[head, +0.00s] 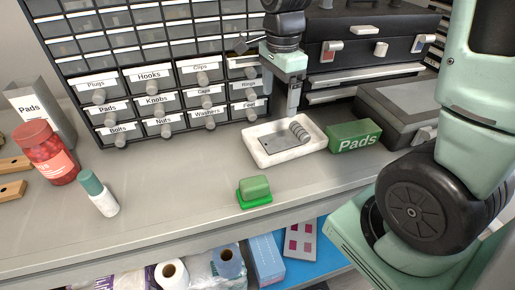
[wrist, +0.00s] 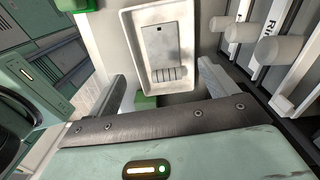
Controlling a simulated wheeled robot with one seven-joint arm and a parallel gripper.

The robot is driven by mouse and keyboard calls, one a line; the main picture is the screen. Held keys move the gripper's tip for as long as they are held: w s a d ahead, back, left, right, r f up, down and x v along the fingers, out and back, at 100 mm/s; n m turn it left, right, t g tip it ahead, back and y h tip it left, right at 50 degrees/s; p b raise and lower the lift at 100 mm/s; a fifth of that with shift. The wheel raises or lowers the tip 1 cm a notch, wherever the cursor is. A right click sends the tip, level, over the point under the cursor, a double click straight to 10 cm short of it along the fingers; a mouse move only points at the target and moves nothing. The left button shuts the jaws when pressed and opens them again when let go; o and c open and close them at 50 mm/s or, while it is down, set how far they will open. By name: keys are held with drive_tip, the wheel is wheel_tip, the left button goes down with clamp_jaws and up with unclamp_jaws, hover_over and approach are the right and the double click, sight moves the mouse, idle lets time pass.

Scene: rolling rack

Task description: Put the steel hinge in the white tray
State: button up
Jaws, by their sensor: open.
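The steel hinge lies flat inside the white tray, a grey plate with a hole and a row of knuckles at one end. The steel hinge (head: 281,144) shows in the head view and also in the wrist view (wrist: 166,48). The white tray (head: 262,159) stands on the grey shelf below my gripper; its rim shows in the wrist view (wrist: 130,50). My gripper (head: 293,108) is above the tray's back edge, pointing down. In the wrist view my gripper (wrist: 164,84) has its two fingers wide apart with nothing between them.
A green sponge-like block (head: 254,190) is in front. Labelled drawers (head: 155,95) rise behind. A red jar (head: 48,155) and a glue stick (head: 98,194) stand left. The shelf's middle left is clear.

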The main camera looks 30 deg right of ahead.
drive_tip(key=s+a+f+n, duration=0.1)
drive_tip(key=s+a+n, duration=1.7)
drive_tip(key=n, duration=0.9)
drive_tip(key=shift+a+f+y, duration=0.2)
drive_tip(key=shift+a+y, duration=0.1)
drive_tip(key=shift+a, duration=0.65)
drive_tip(key=shift+f+b, duration=0.35)
